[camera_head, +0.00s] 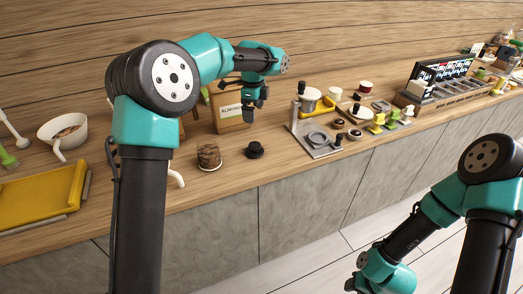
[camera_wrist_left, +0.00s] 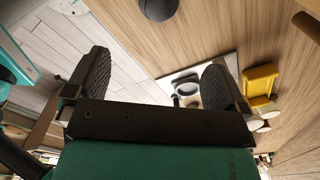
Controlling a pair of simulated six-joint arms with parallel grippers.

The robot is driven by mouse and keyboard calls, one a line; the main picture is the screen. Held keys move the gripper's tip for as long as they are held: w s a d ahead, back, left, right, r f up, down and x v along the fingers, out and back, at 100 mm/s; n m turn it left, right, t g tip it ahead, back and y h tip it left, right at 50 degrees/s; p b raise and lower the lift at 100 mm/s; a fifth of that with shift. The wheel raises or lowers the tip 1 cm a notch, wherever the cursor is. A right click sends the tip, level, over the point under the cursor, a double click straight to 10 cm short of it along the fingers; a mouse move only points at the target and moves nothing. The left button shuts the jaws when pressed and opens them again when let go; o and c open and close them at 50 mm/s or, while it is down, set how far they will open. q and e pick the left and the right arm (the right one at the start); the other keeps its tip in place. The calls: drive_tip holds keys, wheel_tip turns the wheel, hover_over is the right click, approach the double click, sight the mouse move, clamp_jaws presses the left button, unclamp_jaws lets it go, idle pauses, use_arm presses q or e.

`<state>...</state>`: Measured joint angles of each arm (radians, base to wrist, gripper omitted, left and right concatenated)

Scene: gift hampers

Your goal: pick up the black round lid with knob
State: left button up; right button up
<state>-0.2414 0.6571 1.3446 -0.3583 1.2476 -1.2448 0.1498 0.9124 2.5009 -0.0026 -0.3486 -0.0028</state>
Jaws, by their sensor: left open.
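The black round lid with knob (camera_head: 255,151) lies knob-up on the wooden counter near its front edge, just right of a brown woven jar. My left gripper (camera_head: 257,103) is open and empty, above the counter, a little behind and above the lid. In the left wrist view, a dark round thing that looks like the lid (camera_wrist_left: 158,8) is cut off by the top edge, beyond the open fingers (camera_wrist_left: 156,84). It is not between them.
The brown woven jar (camera_head: 209,156) stands close left of the lid, and a labelled box (camera_head: 231,112) stands behind. A grey plate with a post (camera_head: 318,142) lies to the right, with several spools and yellow pieces beyond. A yellow tray (camera_head: 38,197) is at far left.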

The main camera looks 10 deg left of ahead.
sight(255, 145)
use_arm(q)
drive_tip(key=shift+f, duration=0.1)
wheel_tip(255, 145, down, 12)
drive_tip(key=shift+r, duration=0.1)
idle(0.5)
drive_tip(key=shift+f, duration=0.2)
drive_tip(key=shift+s+d+f, duration=0.1)
drive_tip(key=shift+f, duration=1.2)
drive_tip(key=shift+d+f, duration=0.1)
drive_tip(key=shift+f, duration=1.15)
drive_tip(key=shift+c, duration=0.3)
drive_tip(key=c, duration=0.8)
drive_tip(key=shift+r, duration=0.1)
